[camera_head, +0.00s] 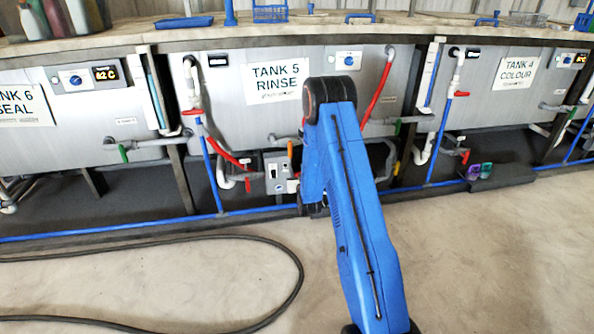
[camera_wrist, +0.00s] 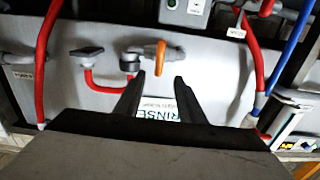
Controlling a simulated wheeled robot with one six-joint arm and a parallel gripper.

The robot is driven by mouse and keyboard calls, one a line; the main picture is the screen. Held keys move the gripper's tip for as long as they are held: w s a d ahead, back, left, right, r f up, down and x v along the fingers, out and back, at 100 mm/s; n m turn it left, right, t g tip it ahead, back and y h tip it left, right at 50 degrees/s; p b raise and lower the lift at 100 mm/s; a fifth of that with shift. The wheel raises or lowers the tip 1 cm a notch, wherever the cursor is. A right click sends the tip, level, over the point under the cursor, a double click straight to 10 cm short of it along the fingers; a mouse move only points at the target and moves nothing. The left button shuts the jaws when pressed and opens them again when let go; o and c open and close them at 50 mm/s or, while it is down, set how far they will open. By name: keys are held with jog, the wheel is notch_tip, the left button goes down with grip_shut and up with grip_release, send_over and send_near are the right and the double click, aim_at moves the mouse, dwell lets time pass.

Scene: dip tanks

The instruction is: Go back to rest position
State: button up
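My blue arm (camera_head: 352,200) reaches out toward the front of the tank marked TANK 5 RINSE (camera_head: 232,98). The arm hides my gripper in the head view. In the wrist view my gripper (camera_wrist: 158,76) is open, its two dark fingers apart with nothing between them. An orange-handled valve (camera_wrist: 161,58) shows just beyond the fingertips, apart from them as far as I can tell. A RINSE label (camera_wrist: 158,107) shows partly between the fingers. The orange handle also shows in the head view (camera_head: 290,149), left of my arm.
Red hoses (camera_wrist: 46,65), a dark-handled valve (camera_wrist: 87,52) and a grey box with a green button (camera_wrist: 184,10) surround my gripper. A blue pipe (camera_head: 150,230) runs along the tanks' foot. A black hose (camera_head: 285,262) lies on the floor; bare floor is at right.

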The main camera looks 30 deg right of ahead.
dwell(0.3)
jog(key=s+a+r+n+g+y, duration=0.1)
jog(key=s+a+r+g, duration=0.1)
jog(key=s+a+r, duration=0.5)
jog(key=s+a+r+g+y, duration=0.1)
jog(key=s+a+r+g, duration=0.1)
jog(key=s+r, duration=0.5)
jog(key=s+a+r+n+g+y, duration=0.15)
jog(key=s+a+r, duration=0.3)
jog(key=r, duration=0.55)
jog(key=s+a+r+g, duration=0.1)
jog(key=s+a+g, duration=0.1)
jog(key=s, duration=1.1)
jog(key=s+a+r+g+y, duration=0.1)
jog(key=s+a+g, duration=0.1)
jog(key=s, duration=1.2)
jog(key=s+a+r+g, duration=0.1)
jog(key=s+a+g, duration=0.2)
jog(key=s, duration=1)
jog(key=shift+s+a+r+n, duration=0.15)
jog(key=shift+s+a+n, duration=0.25)
jog(key=shift+a, duration=0.35)
